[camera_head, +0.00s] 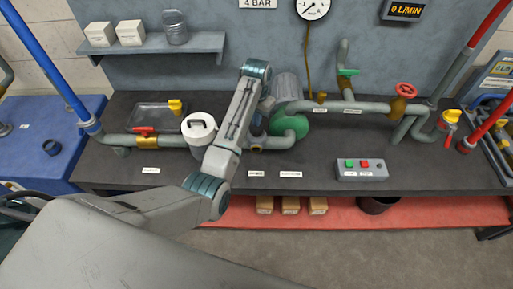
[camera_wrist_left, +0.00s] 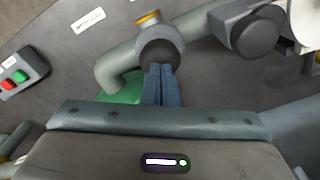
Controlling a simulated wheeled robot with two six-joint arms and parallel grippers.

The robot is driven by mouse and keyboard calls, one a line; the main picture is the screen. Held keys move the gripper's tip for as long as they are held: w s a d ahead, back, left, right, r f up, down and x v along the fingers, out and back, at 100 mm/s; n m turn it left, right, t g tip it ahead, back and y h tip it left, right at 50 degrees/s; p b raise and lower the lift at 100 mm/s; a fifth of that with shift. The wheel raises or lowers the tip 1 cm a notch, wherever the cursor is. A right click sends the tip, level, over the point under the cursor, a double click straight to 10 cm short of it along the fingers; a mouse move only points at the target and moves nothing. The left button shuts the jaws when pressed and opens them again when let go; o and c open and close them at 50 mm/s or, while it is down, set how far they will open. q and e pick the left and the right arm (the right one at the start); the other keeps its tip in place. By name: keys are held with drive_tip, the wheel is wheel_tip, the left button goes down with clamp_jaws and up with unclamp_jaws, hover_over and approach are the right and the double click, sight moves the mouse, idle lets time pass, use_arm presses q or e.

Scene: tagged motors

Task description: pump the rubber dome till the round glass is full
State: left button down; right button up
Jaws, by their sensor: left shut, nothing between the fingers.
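A dark round cap that looks like the rubber dome (camera_wrist_left: 160,50) sits on the grey pipe in the left wrist view. A brass ring (camera_wrist_left: 148,17) beside it may frame the round glass; its fill level cannot be seen. My left gripper (camera_wrist_left: 161,72) is shut and empty, its fingertips at the dome's edge; whether they touch cannot be told. In the head view my left arm reaches across the bench and hides most of this spot. My right gripper is in neither view.
A green motor (camera_head: 291,128) and pipes stand just right of my arm. A white lidded pot (camera_head: 198,128) stands to its left. A button box (camera_head: 360,169) sits at the bench's front right. The bench (camera_head: 330,148) is bare in places along its front.

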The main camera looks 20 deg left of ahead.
use_arm(q)
drive_tip(key=shift+f, duration=1)
drive_tip(key=shift+s, duration=0.1)
drive_tip(key=shift+r, duration=1.55)
drive_tip(key=shift+f, duration=0.35)
drive_tip(key=shift+f, duration=1.2)
drive_tip(key=shift+r, duration=1.55)
drive_tip(key=shift+f, duration=0.45)
